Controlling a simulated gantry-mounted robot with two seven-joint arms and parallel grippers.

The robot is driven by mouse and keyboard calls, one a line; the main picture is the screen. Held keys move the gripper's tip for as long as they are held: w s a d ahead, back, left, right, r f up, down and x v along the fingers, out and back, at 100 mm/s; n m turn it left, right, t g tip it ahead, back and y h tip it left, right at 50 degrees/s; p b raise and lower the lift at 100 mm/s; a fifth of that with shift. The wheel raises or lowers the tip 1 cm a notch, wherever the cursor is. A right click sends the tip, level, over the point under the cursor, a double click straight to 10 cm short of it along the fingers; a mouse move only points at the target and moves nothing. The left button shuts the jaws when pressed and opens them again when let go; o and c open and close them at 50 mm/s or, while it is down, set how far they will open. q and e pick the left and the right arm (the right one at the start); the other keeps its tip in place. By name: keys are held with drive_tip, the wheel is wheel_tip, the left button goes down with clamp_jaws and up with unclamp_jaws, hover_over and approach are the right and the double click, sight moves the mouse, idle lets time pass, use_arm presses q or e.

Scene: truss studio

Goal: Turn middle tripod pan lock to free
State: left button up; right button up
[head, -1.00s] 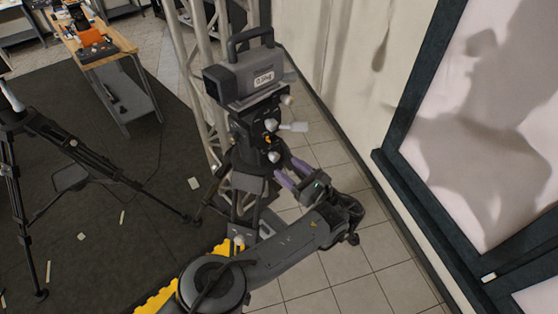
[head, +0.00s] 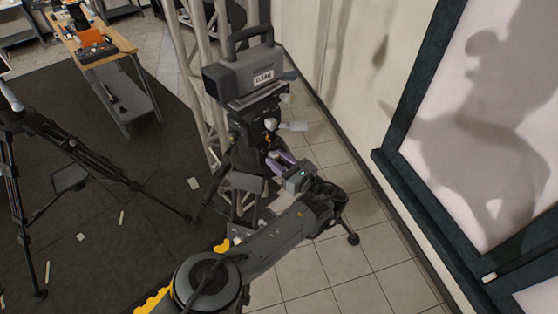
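The middle tripod's dark head (head: 246,140) stands by the truss and carries a boxy grey camera (head: 238,78) with a small label. A pale knob (head: 270,124) and a pale flat lever (head: 293,126) stick out from the head's right side. My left gripper (head: 276,161) has its purple fingers at the lower right side of the head, where a lower pale knob showed earlier. That knob is now hidden behind the fingers. I cannot tell whether they are closed on it. My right gripper is not in view.
Another tripod (head: 75,150) stands at left on the dark mat (head: 120,235). A truss column (head: 190,60) rises right behind the middle tripod. A wooden-topped cart (head: 110,50) is at the back left. A dark-framed panel (head: 415,135) stands at right, with tiled floor (head: 370,245) before it.

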use_arm(q)
drive_tip(key=c, duration=0.4)
drive_tip(key=shift+o, duration=0.2)
drive_tip(key=shift+n, duration=0.3)
drive_tip(key=n+b, duration=0.1)
drive_tip(key=n, duration=0.2)
drive_tip(key=shift+f+n+b, duration=0.1)
drive_tip(key=shift+n+b, duration=0.2)
drive_tip(key=shift+b, duration=0.05)
drive_tip(key=n+b, duration=0.1)
drive_tip(key=n, duration=0.3)
drive_tip(key=shift+w+d+n+b, duration=0.1)
drive_tip(key=shift+n+b, duration=0.2)
drive_tip(key=shift+b, duration=0.05)
drive_tip(key=n+b, duration=0.2)
drive_tip(key=n, duration=0.2)
drive_tip(key=shift+n, duration=0.3)
drive_tip(key=shift+r+n+b, duration=0.2)
drive_tip(key=shift+n+b, duration=0.75)
drive_tip(key=shift+n, duration=1.25)
